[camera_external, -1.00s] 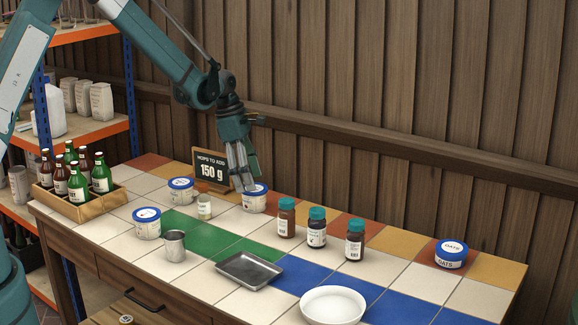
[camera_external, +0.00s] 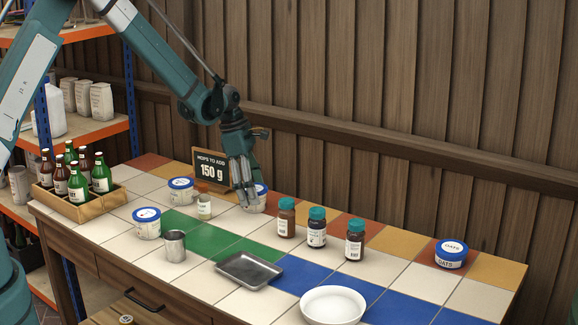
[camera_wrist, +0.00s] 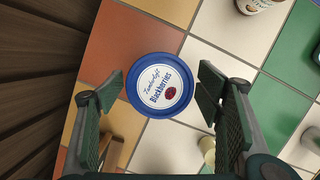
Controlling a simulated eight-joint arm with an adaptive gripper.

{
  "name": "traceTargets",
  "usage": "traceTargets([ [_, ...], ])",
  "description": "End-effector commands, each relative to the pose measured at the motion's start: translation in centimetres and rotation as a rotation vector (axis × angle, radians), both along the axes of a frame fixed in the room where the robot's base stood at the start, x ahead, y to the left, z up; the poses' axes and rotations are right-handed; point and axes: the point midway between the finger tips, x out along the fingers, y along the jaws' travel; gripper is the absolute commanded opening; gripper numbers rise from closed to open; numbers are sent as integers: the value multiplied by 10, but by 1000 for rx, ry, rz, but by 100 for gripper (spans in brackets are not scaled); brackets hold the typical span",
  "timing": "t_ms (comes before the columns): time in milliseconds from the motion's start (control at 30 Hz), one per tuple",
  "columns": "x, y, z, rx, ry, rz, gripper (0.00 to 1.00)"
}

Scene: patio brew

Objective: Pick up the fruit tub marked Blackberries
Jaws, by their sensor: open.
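The Blackberries tub (camera_wrist: 160,84) has a round blue-rimmed lid with a white label and a dark berry picture. In the wrist view it lies between the tips of my open gripper (camera_wrist: 162,88), seen from above, with space on both sides. In the external view the tub (camera_external: 262,190) stands near the back of the tiled table, right of the chalkboard sign. My gripper (camera_external: 245,202) points down at it there and hides part of it. Two similar blue-lidded tubs stand to its left, one at the back (camera_external: 181,189) and one in front (camera_external: 147,223).
A small jar (camera_external: 204,206) stands left of the tub, and the sign (camera_external: 211,172) stands behind. Several brown bottles, including one with a teal cap (camera_external: 286,217), stand to the right. A metal cup (camera_external: 174,246), tray (camera_external: 248,271) and white bowl (camera_external: 332,305) are in front.

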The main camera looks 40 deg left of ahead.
Motion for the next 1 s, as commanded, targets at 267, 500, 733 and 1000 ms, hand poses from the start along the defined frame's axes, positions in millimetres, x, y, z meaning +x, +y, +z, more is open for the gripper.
traceTargets([
  [267, 0, 0, 0, 0, 0, 0, 37],
  [500, 0, 0, 0, 0, 0, 0, 35],
  [733, 0, 0, 9, 0, 0, 0, 35],
  [1000, 0, 0, 42, 0, 0, 0, 35],
])
